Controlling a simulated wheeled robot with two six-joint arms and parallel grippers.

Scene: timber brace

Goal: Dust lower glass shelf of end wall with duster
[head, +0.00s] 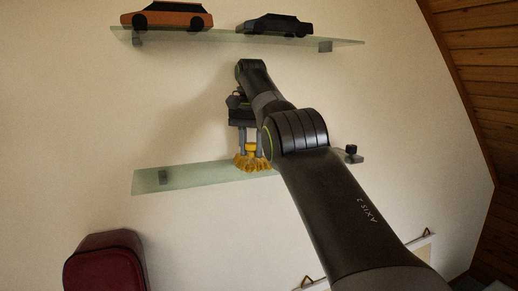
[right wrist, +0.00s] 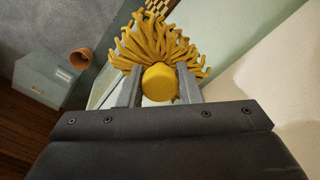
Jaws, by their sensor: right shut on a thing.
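The lower glass shelf (head: 205,175) is fixed to the end wall, and my right arm covers part of its right half. My right gripper (head: 249,150) is shut on a yellow duster (head: 252,163). The duster's strands hang down at the shelf's surface and seem to touch it. In the right wrist view, the duster (right wrist: 158,50) fans out from its round yellow handle end, between the two grey fingers of the gripper (right wrist: 158,88). My left gripper is not in view.
A small dark object (head: 351,150) stands at the lower shelf's right end. The upper glass shelf (head: 225,38) holds an orange model car (head: 167,17) and a black one (head: 274,25). A dark red rounded object (head: 106,262) is below left. The shelf's left part is clear.

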